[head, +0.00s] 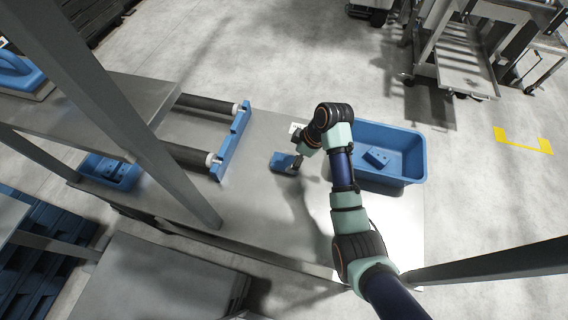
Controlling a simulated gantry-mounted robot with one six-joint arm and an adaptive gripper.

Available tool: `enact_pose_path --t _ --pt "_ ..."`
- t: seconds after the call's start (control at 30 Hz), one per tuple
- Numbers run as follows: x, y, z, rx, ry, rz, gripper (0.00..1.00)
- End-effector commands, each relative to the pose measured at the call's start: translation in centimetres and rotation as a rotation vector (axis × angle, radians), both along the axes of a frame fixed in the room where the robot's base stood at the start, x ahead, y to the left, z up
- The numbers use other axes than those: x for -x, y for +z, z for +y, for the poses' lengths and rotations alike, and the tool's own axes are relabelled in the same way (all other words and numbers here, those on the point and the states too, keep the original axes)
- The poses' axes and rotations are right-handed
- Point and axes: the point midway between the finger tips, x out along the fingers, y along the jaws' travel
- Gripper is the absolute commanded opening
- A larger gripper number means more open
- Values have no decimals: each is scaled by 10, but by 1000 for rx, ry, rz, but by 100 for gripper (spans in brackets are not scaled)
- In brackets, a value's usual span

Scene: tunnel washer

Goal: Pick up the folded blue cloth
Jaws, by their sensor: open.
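A small folded blue cloth (283,161) lies on the grey metal table (262,215). My gripper (294,168) is at the cloth's right edge, reaching in from the right. Its fingers look dark and small, and they stand apart. From this view I cannot tell whether they touch the cloth or hover just above it. My wrist hides what lies directly behind the gripper.
A blue bin (408,140) with a blue item (377,157) inside stands right of my arm. Dark rollers (207,104) with a blue end bracket (232,142) lie to the left. A grey post (150,140) crosses the left side. The table's front middle is clear.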

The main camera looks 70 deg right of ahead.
Motion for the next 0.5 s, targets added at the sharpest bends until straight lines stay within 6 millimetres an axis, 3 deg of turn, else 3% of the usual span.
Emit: enact_pose_path --t 0.13,0.4,0.5 --pt "-2 -6 0 1 1 -1 98" --pt "-19 -47 3 1 1 0 98" --pt "-21 -50 3 2 0 0 98"
